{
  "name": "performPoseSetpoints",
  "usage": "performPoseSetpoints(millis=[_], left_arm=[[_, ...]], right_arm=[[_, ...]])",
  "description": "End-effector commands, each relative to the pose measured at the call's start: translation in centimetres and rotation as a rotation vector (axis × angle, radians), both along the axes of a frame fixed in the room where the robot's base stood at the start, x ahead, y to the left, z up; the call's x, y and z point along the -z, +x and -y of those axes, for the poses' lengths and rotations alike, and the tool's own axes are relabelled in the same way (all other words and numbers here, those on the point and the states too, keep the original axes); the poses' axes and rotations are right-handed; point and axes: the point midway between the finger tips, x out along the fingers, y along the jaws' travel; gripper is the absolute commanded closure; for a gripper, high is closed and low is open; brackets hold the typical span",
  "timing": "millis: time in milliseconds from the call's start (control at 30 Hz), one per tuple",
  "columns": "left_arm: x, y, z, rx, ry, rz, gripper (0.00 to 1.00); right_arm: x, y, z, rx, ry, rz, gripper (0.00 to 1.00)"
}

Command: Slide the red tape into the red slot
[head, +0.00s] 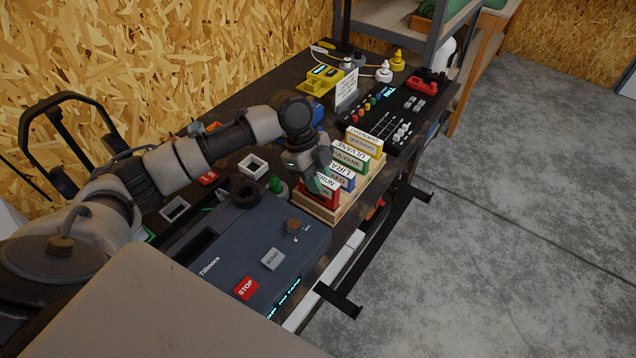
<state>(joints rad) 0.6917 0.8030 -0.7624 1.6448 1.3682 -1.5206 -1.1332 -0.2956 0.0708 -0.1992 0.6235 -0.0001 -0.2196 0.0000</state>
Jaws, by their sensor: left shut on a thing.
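The red tape (325,196) stands upright at the near end of a wooden rack (335,216), its pale label facing up. My left gripper (318,182) reaches down from above and is shut on the red tape's upper edge, covering part of it. The tape still appears to be in the rack. A small red piece (208,177) lies on the bench to the left, partly hidden by my left arm; I cannot tell whether it is the red slot. My right gripper is not in view.
Blue (344,179), green (352,161) and yellow (365,143) tapes stand behind the red one. A dark machine (250,235) with a red STOP button stands in front.

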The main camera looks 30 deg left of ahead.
Motion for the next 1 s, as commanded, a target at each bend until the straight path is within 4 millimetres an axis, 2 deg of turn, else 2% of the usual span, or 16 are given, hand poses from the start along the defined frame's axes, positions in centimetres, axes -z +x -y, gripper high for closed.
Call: performPoseSetpoints(millis=[167, 500, 533, 667, 700, 1000], left_arm=[[2.3, -0.1, 0.0, -0.001, 0.001, -0.002, 1.0], [2.8, 0.0, 0.0, -0.001, 0.001, -0.001, 1.0], [2.8, 0.0, 0.0, -0.001, 0.001, -0.001, 0.74], [2.7, 0.0, 0.0, -0.001, 0.002, -0.001, 0.54], [2.7, 0.0, 0.0, -0.001, 0.002, -0.001, 0.52], [2.3, 0.0, 0.0, 0.0, 0.002, 0.0, 0.52]], right_arm=[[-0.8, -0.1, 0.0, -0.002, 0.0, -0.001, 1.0], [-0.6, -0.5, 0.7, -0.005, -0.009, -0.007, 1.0], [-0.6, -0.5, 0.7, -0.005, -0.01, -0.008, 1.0], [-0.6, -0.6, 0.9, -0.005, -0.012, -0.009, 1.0], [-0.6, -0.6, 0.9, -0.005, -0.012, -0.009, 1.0], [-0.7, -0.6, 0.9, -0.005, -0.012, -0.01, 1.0]])
